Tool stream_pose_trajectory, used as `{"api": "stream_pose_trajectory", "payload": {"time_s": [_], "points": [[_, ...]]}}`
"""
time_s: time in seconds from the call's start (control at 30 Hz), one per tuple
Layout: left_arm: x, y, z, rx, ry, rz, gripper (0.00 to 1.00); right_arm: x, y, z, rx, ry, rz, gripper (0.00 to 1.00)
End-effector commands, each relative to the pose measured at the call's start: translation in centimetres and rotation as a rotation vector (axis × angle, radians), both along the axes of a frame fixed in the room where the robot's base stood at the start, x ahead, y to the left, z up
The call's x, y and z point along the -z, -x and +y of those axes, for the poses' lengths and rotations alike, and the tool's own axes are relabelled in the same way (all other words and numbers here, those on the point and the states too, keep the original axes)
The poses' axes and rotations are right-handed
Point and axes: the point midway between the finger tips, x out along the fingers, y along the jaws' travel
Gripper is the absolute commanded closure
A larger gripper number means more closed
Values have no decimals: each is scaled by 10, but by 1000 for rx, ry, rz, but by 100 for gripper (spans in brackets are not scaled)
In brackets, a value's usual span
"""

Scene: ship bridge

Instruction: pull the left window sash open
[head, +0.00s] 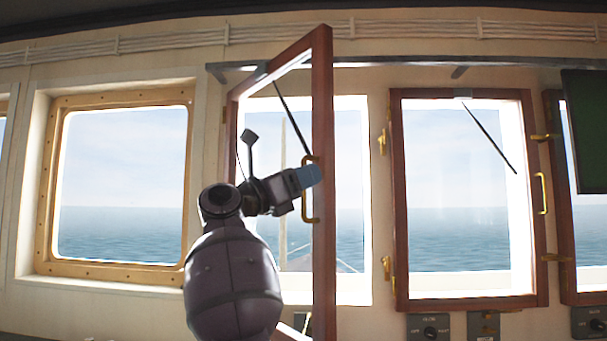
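The left window sash (322,120) is a reddish-brown wooden frame, standing swung out from its window opening toward me and seen nearly edge-on. Its brass handle (311,219) is on the side of the frame facing left.
A second brown sash (398,200) with brass fittings sits flat at its window to the right. A fixed tan-framed window (120,267) is at left. A dark screen (584,130) hangs at far right. Small control boxes (428,327) line the bottom edge.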

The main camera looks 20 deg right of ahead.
Motion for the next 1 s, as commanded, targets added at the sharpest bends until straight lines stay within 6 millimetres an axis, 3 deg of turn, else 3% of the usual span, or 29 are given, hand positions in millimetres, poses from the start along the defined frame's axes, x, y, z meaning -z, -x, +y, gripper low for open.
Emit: {"api": "stream_pose_trajectory", "payload": {"time_s": [0.27, 0.7, 1.0], "points": [[-4, -3, -2, -4, 6, -9, 63, -25, 1, 0, 1, 0, -4, 64], [-9, -6, -2, 2, 3, -18, 63, -111, 2, 0, 0, 0, -3, 64], [-10, -1, 1, 4, -3, -11, 63, -155, 0, 0, 0, 1, 0, 64]]}}
